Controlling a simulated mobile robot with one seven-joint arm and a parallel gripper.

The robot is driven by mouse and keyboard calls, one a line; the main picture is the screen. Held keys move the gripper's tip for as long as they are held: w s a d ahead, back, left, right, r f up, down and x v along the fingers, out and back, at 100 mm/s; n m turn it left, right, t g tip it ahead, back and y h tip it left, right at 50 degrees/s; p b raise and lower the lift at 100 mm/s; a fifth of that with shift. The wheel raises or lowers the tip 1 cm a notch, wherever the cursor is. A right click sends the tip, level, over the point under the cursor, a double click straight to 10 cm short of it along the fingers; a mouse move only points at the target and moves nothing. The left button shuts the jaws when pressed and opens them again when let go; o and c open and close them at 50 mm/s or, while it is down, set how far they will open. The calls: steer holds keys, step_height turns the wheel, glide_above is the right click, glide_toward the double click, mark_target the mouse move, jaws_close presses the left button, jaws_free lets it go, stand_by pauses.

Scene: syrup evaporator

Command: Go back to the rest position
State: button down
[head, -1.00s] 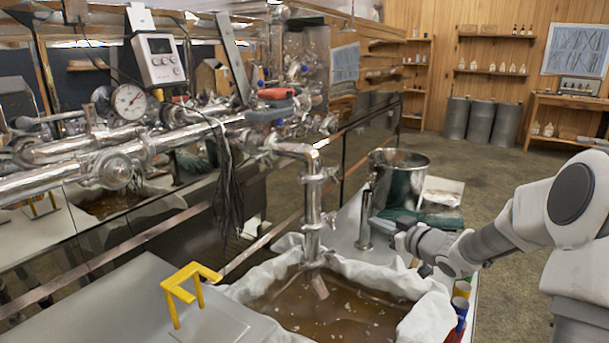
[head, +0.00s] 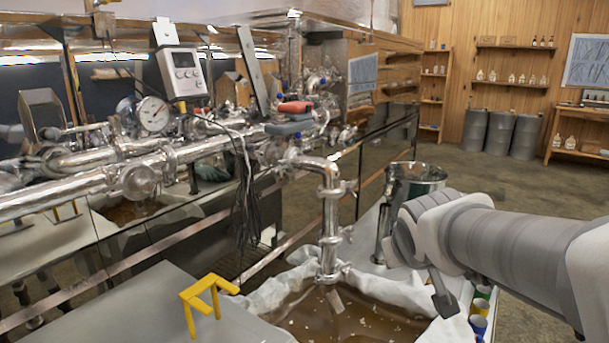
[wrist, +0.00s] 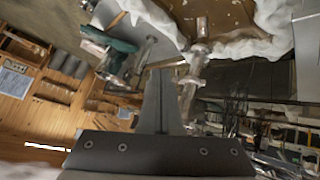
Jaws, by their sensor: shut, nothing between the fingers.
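My gripper (wrist: 161,80) shows in the wrist view with its two dark fingers together and nothing between them. In the head view my arm reaches in from the right, and its wrist hangs over the right side of the bench. The fingers are mostly hidden there. A steel pot (head: 414,180) stands behind my wrist, partly covered by it. A cloth-lined basin of brown syrup (head: 345,315) lies in front, below and left of my wrist. The gripper appears apart from everything around it.
A pipe with a downward spout (head: 329,220) stands over the basin. A yellow stand (head: 208,300) is on the left bench. Colored cups (head: 480,308) line the bench's right edge. A teal item (wrist: 118,50) shows in the wrist view. Open floor (head: 505,185) lies at the right.

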steer(key=s+a+f+m+g+y+b, duration=0.1)
steer(key=s+f+g, duration=0.1)
steer(key=s, duration=0.7)
steer(key=s+a+f+m+g+y, duration=0.1)
steer(key=s+f+g, duration=0.15)
steer(key=s, duration=0.75)
step_height(320, 180, up, 15)
steer(key=p, duration=1.5)
steer(key=shift+w+d+r+t, duration=0.15)
steer(key=shift+w+t, duration=0.1)
steer(key=shift+t, duration=0.2)
steer(key=shift+s, duration=0.15)
